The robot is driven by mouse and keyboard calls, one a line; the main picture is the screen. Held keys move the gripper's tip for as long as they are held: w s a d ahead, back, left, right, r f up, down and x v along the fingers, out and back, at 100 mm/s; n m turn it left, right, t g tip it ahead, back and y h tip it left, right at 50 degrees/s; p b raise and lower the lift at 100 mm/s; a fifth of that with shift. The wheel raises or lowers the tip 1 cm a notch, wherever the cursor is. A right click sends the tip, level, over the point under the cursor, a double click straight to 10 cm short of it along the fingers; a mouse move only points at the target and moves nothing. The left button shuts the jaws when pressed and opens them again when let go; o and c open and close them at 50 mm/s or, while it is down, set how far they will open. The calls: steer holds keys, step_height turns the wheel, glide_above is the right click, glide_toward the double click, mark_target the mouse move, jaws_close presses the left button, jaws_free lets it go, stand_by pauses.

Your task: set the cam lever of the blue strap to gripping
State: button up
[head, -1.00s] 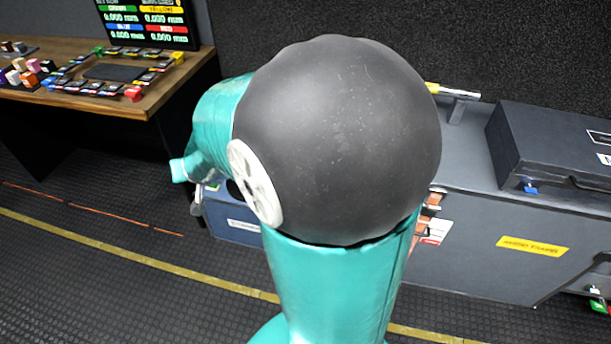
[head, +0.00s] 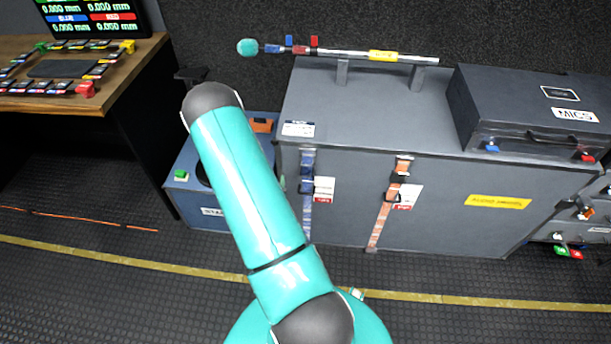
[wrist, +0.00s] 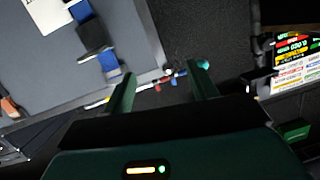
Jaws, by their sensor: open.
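The blue strap (head: 307,212) runs down the front of the grey case, left of the orange strap, in the head view. Its dark cam lever (head: 305,187) is small there, and its setting is hard to tell. In the wrist view the blue strap (wrist: 109,62) shows at upper left, with the dark cam lever (wrist: 93,37) across it. My gripper (wrist: 163,90) is open and empty in the wrist view. The strap lies beyond and left of its fingers, apart from them. The gripper does not show clearly in the head view.
The grey case (head: 440,190) carries a boom pole (head: 350,54) on brackets and a black MICS case (head: 540,105). An orange strap (head: 385,215) is to the right. A blue box (head: 185,205) stands left, beyond my arm. A wooden desk (head: 110,85) is further left.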

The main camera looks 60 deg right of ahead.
mark_target(306, 174)
steer(key=s+f+h, duration=0.3)
steer(key=s+f, duration=0.3)
steer(key=s, duration=0.6)
steer(key=x, duration=1.3)
steer(key=shift+w+d+f, duration=0.1)
steer(key=shift+w+d, duration=0.05)
steer(key=shift+w, duration=0.15)
steer(key=shift+f, duration=0.1)
steer(key=c, duration=1)
